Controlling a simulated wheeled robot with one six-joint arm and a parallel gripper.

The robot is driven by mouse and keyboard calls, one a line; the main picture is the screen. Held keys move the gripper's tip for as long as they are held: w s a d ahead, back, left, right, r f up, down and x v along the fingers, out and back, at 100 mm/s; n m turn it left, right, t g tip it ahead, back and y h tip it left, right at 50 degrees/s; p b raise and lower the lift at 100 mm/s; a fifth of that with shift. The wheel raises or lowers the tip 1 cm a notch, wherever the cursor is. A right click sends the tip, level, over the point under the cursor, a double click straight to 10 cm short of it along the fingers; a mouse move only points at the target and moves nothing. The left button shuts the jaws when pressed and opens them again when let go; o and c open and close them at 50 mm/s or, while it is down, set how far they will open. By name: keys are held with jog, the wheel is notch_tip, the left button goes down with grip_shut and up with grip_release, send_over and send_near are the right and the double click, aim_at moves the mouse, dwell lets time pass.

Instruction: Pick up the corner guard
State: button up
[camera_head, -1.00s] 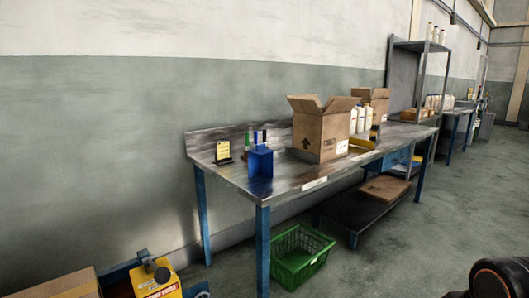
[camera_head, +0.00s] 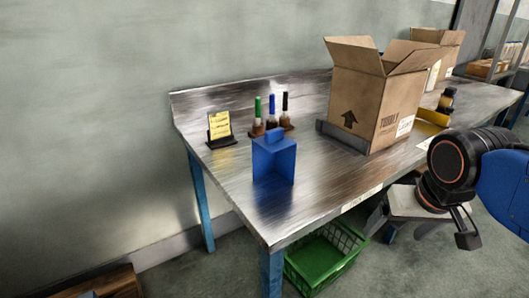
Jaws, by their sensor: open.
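A blue, angular piece with a small raised tab, which looks like the corner guard (camera_head: 274,161), stands upright on the metal workbench (camera_head: 225,172) near its left end. My gripper (camera_head: 452,224) is at the lower right, beyond the bench's front edge and well apart from the blue piece. Its black jaws are open, seemingly with nothing between them. My wrist hides part of the gripper and of the bench behind it.
Markers in a holder (camera_head: 271,122) and a yellow note on a stand (camera_head: 219,128) are behind the blue piece. An open cardboard box (camera_head: 372,100) stands to its right. A green crate (camera_head: 325,258) is on the floor below. The bench's front left is clear.

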jog(key=w+a+r+m+g, duration=0.1)
jog(key=w+a+r+m, duration=0.1)
jog(key=w+a+r, duration=0.45)
notch_tip(320, 180, up, 20)
jog(key=m+h, duration=0.3)
jog(key=m, duration=0.4)
send_over(281, 138)
jog(key=s+a, duration=0.3)
jog(key=a, duration=0.2)
jog(key=shift+h, duration=0.3)
jog(key=x, duration=1.1)
jog(key=shift+s+d+f, duration=0.15)
jog(key=shift+s+d, duration=0.05)
jog(key=shift+s, duration=0.15)
jog(key=shift+x, duration=2.95)
jog(key=shift+w+a, duration=0.1)
jog(key=shift+w, duration=0.05)
jog(key=c, duration=1.1)
